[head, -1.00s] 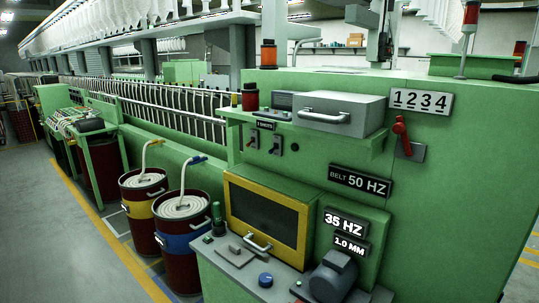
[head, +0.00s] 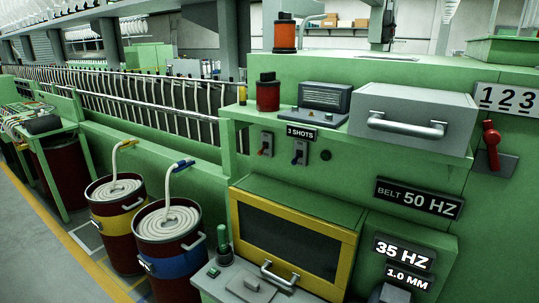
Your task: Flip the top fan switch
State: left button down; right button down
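Two small toggle switches sit on the green machine front under the shelf. A larger red lever (head: 491,143) on a grey plate is at the right, below the number plate. No label with the word fan is readable, so I cannot tell which of these is the top fan switch. Neither of my grippers is in view.
A grey box with a handle (head: 410,122) stands on the shelf. A yellow-framed dark screen (head: 290,238) and a counter (head: 255,285) jut out below. Two coiled-sliver cans (head: 165,240) stand at the left. Clear grey floor (head: 35,250) lies at the lower left.

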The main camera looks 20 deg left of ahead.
aim_at(294, 162)
jog(key=i+j, duration=0.15)
jog(key=j, duration=0.2)
jog(key=i+j, duration=0.15)
jog(key=j, duration=0.15)
jog(key=i+j+z, duration=0.1)
jog(key=j, duration=0.25)
jog(key=i+j, duration=0.15)
jog(key=j, duration=0.15)
jog(key=i+j, duration=0.15)
jog(key=j, duration=0.2)
jog(key=z, duration=0.05)
